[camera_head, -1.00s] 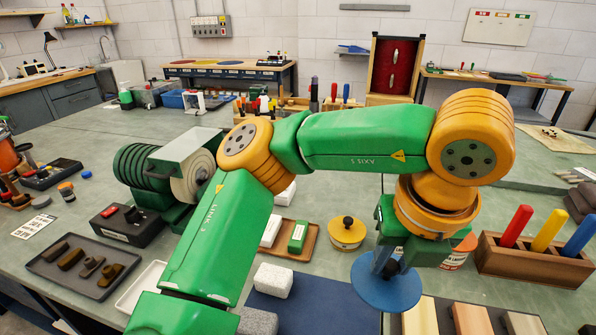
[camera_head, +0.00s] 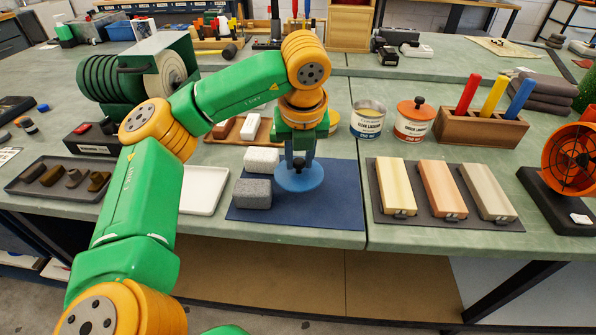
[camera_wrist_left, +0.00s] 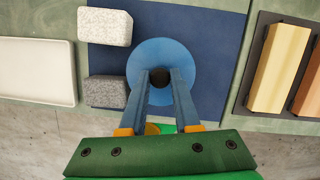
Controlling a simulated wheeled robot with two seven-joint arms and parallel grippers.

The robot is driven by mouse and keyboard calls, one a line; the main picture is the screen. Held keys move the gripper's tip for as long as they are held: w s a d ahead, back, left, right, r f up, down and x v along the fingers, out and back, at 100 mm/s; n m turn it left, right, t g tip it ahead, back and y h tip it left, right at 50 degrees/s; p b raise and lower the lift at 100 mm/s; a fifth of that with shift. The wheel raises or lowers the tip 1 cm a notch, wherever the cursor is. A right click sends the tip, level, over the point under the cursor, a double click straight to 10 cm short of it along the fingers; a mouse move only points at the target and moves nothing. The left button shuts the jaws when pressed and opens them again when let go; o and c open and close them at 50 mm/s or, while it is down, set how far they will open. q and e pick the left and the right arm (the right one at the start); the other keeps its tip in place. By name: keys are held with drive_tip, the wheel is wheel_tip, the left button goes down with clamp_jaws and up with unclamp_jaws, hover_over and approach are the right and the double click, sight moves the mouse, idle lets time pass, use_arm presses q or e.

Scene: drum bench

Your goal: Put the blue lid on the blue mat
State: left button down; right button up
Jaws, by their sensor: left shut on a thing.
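The blue lid (camera_head: 300,181) is a round disc with a dark knob. My left gripper (camera_head: 299,163) is shut on its knob and holds it over the blue mat (camera_head: 335,205). In the left wrist view the lid (camera_wrist_left: 182,65) shows between and beyond the fingers (camera_wrist_left: 160,78), with the mat (camera_wrist_left: 215,28) around it. I cannot tell whether the lid touches the mat or hangs just above it. My right gripper is not in view.
A white block (camera_head: 262,160) and a grey block (camera_head: 253,194) sit on the mat's left part. A white tray (camera_head: 203,190) lies to the left, and wooden bars (camera_head: 442,188) on a dark board to the right. Tins (camera_head: 368,120) stand behind. The mat's right part is clear.

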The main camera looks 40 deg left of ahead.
sight(299, 168)
use_arm(q)
drive_tip(key=x, duration=0.4)
drive_tip(key=shift+s+f, duration=0.1)
drive_tip(key=shift+f, duration=0.05)
drive_tip(key=shift+d, duration=0.1)
drive_tip(key=shift+f+b, duration=0.15)
drive_tip(key=shift+b, duration=0.15)
drive_tip(key=c, duration=0.6)
unclamp_jaws()
drive_tip(key=shift+c, duration=0.2)
